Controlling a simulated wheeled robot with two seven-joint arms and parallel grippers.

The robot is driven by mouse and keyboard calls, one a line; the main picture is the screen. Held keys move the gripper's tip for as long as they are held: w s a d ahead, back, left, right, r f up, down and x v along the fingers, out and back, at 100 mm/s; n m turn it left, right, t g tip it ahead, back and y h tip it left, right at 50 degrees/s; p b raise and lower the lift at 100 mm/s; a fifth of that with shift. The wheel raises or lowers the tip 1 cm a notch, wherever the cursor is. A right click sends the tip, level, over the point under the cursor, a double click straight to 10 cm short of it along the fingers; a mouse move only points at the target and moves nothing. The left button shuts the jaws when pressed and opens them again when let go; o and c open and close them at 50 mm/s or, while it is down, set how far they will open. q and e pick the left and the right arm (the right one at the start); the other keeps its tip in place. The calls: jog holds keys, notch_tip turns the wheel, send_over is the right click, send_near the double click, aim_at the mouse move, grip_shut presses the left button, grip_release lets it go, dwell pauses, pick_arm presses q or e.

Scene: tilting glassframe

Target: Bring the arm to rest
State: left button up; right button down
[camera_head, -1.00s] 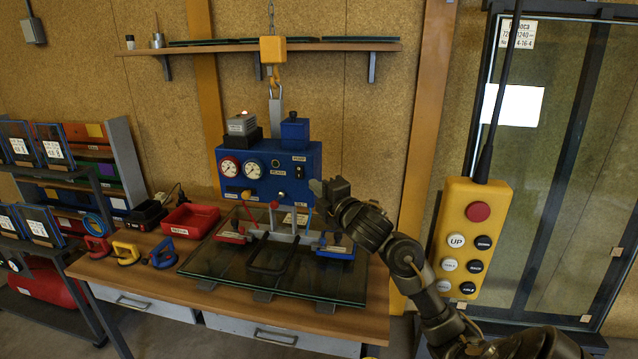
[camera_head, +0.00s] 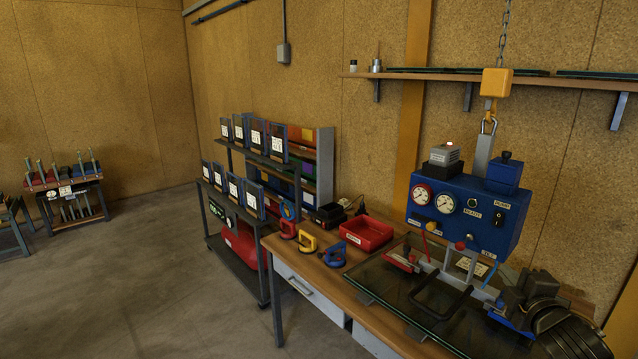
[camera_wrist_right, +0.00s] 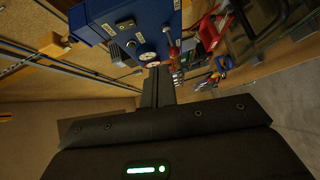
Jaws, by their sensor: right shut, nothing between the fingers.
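My right arm comes in at the lower right of the head view, and its gripper (camera_head: 522,285) is beside the lower right of the blue control box (camera_head: 465,212). In the right wrist view its fingers (camera_wrist_right: 158,85) are together with nothing between them. The blue box (camera_wrist_right: 130,30) shows beyond them, apart from the fingertips as far as I can tell. The box hangs from a yellow hook block (camera_head: 496,82) over a dark glass pane (camera_head: 385,283) on the bench. My left gripper is not in view.
A red tray (camera_head: 367,233) and several red, yellow and blue suction cups stand on the wooden bench (camera_head: 300,262). A dark rack (camera_head: 250,150) with small labelled panels is left of it. The floor (camera_head: 150,280) at left is open.

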jog(key=s+a+f+m+g, duration=0.2)
jog(key=s+a+f, duration=0.1)
jog(key=s+f, duration=0.3)
jog(key=s+a+f+m+g, duration=0.3)
jog(key=a+f, duration=0.1)
jog(key=f, duration=0.5)
jog(key=s+a+f+m+g, duration=0.2)
jog(key=s+a+f, duration=0.1)
jog(key=s+f, duration=0.3)
jog(key=s+a+f+m+g+y, duration=0.1)
jog(key=s+a+f+m+g, duration=0.2)
jog(key=s+a+f, duration=0.35)
jog(key=s+a+f+m+g+y, duration=0.2)
jog(key=s+a+f+m+g, duration=0.1)
jog(key=s, duration=0.7)
notch_tip(320, 180, down, 28)
jog(key=s+g+b, duration=0.2)
jog(key=s+d+f+b, duration=0.1)
jog(key=s+d+f, duration=0.2)
jog(key=s+f, duration=1.3)
jog(key=shift+s+f+g, duration=0.25)
jog(key=shift+f+g, duration=0.15)
jog(key=shift+f, duration=0.2)
